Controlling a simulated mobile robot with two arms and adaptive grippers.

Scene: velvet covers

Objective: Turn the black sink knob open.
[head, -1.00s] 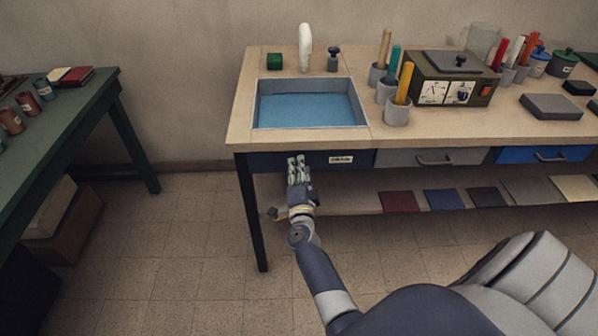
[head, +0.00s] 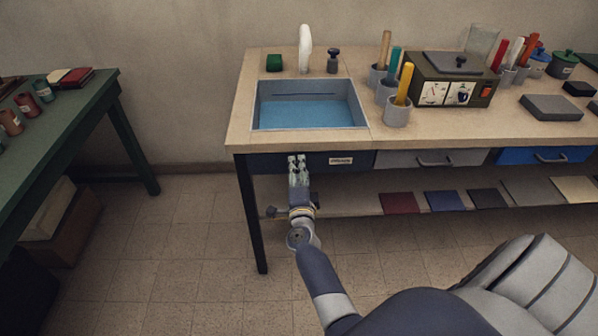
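The black sink knob (head: 333,60) stands upright on the bench top behind the sink, to the right of the white faucet (head: 305,48). The sink (head: 361,103) is a grey-rimmed basin with a blue surface inside. My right gripper (head: 297,158) is in front of the bench's dark front panel, below the sink and well short of the knob, touching neither. Its fingers point up and away toward the bench. The fingers look close together, and their gap is too small to judge. Nothing is visible between them. My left gripper is not in view.
Cups with colored sticks (head: 397,112) and a dark box (head: 452,80) stand right of the sink. The bench edge lies between my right gripper and the knob. A green table (head: 85,100) stands at left.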

